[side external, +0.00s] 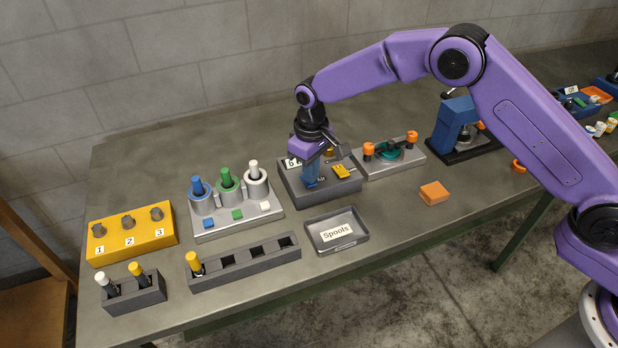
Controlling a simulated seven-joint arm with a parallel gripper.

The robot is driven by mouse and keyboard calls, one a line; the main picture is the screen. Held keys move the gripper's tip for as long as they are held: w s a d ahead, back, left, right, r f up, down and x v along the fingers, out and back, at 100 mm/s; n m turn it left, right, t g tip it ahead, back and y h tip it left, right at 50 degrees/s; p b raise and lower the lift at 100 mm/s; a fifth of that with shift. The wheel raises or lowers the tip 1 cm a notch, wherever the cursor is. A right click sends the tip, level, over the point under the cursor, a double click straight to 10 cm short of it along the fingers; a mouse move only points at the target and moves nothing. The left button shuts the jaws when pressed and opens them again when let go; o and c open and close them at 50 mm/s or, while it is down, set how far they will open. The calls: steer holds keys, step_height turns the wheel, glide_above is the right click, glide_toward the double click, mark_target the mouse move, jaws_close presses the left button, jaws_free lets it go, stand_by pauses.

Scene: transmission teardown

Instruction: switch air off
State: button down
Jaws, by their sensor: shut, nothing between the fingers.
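A dark grey box (292,183) stands near the middle of the table, with a small white label with dark marks on its top. A yellow lever-like part (341,171) lies on the right part of its top. Small lettering on the box is too small to read surely, so I cannot tell which part is the air switch or how it is set. My gripper (311,184) points down over the box, left of the yellow part. It is shut and empty, its blue fingers close to the box top. It hides part of the box; contact cannot be told.
A tray marked Spools (337,241) is in front of the box. A grey block with blue, green and white plungers (238,217) is left. A fixture with orange clamps (395,164) is right, near an orange block (434,193).

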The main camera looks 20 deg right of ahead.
steer(key=shift+f, duration=0.6)
stand_by(0.4)
steer(key=shift+r, duration=3.55)
